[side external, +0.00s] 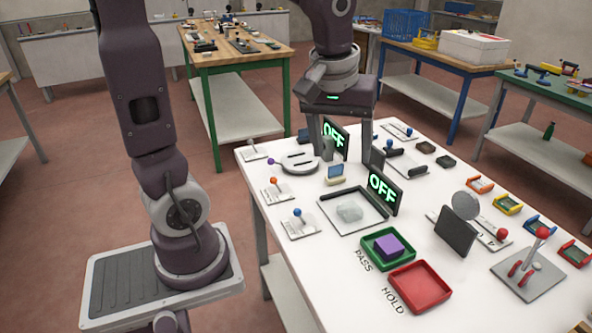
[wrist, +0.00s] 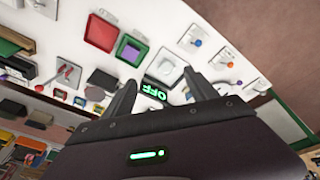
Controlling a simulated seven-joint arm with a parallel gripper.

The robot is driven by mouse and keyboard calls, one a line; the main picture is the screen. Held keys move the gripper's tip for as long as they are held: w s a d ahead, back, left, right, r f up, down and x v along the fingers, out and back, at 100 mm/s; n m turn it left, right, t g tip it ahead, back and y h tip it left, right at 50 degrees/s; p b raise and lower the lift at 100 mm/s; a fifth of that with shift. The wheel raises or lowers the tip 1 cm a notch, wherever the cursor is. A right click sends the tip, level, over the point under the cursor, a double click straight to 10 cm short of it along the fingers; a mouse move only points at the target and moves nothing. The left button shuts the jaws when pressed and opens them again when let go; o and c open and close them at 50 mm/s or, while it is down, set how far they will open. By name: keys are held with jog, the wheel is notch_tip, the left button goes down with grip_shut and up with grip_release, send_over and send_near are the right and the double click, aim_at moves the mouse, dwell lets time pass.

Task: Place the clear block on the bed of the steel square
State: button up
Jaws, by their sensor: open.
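The clear block (side external: 349,211) is a pale, see-through lump. It sits on the flat bed of a steel plate (side external: 338,222) with dark bars along its edges, which I take to be the steel square. A display reading OFF (side external: 383,191) stands at the plate's right side. The wrist view also shows the block (wrist: 165,68) on the plate, beyond my fingertips. My gripper (side external: 352,160) is open and empty, fingers pointing down, above and behind the plate, apart from the block.
A green tray (side external: 366,250) holds a purple block (side external: 388,247), with PASS beside it. An empty red tray (side external: 420,287) marked HOLD is nearer. A second OFF display (side external: 335,138) stands close to my fingers. A dark upright panel (side external: 455,232) and lever plates stand around.

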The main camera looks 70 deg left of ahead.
jog(key=s+d+m+t, duration=0.1)
jog(key=s+d+m, duration=0.1)
jog(key=s+m, duration=0.1)
jog(key=s+d+r+m+t, duration=0.1)
jog(key=s+m, duration=0.2)
jog(key=s, duration=0.3)
jog(key=s+d+m+t+h, duration=0.1)
jog(key=s+d+m, duration=0.1)
jog(key=s+m, duration=0.1)
jog(key=shift+s+d+r, duration=0.3)
jog(key=shift+s, duration=0.6)
